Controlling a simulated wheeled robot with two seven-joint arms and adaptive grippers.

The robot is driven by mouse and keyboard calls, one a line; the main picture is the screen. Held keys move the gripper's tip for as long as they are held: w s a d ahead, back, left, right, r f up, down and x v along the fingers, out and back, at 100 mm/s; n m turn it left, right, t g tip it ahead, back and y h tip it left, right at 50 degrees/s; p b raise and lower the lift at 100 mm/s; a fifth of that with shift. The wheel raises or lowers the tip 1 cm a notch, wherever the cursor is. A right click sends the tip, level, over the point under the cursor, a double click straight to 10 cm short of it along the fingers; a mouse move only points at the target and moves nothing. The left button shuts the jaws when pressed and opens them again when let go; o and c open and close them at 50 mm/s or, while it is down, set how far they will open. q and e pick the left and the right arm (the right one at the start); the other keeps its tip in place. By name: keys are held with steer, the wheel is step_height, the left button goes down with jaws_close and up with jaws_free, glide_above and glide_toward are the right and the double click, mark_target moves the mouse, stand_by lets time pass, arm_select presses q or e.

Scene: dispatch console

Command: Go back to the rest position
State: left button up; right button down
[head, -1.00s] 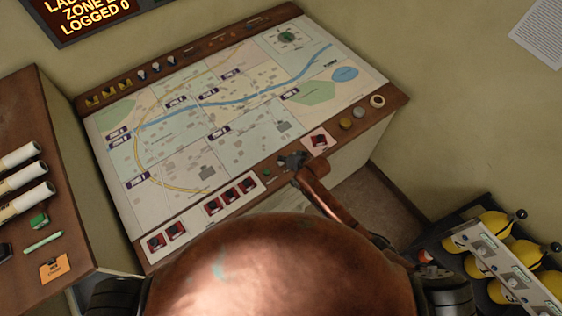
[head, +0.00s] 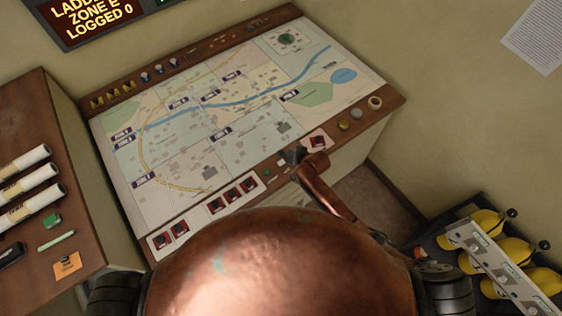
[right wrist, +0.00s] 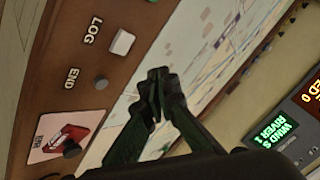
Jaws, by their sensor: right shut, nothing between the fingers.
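My right gripper (head: 292,156) is shut and empty over the front edge of the dispatch console (head: 395,103), between the row of red switches and a lone red switch card. In the right wrist view its dark fingers (right wrist: 156,85) meet at the tips, above the border of the map. A white LOG button (right wrist: 122,43) and a dark END button (right wrist: 100,82) show beside the fingers there, apart from them. My left gripper is not in view.
The map (head: 150,125) covers the console top. Red switches (head: 233,195) line its front. A wooden side desk (head: 30,120) with paper rolls stands left. A rack of yellow cylinders (head: 490,255) stands lower right. A lit sign (head: 100,18) hangs on the wall.

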stand_by(0.8)
steer(key=shift+h, duration=0.5)
steer(key=s+d, duration=0.2)
steer(key=s, duration=0.1)
steer(key=s+d, duration=0.3)
steer(key=shift+s+d, duration=0.1)
steer(key=shift+d, duration=0.2)
steer(key=s+d+r+g+h, duration=0.1)
steer(key=s+d+r+h, duration=0.25)
steer(key=s+d, duration=1.1)
steer(key=s+d+r+g+h, duration=0.25)
steer(key=s+d+r, duration=0.25)
steer(key=s+d, duration=0.95)
step_height(320, 180, down, 39)
steer(key=s+a+n+b, duration=0.1)
steer(key=s+b, duration=0.1)
steer(key=b, duration=0.9)
steer(key=s+f+b, duration=0.3)
steer(key=s+f, duration=0.3)
steer(key=f, duration=0.3)
steer(key=s+f+g+b, duration=0.1)
steer(key=s+f+b, duration=0.2)
steer(key=s+f, duration=0.4)
steer(key=s+f+n+g+b, duration=0.1)
steer(key=s+f+b, duration=0.2)
steer(key=s+f, duration=0.4)
step_height(320, 180, down, 6)
steer(key=shift+a+f+y+b, duration=0.1)
steer(key=shift+a+y+b, duration=0.1)
steer(key=shift+y+b, duration=0.15)
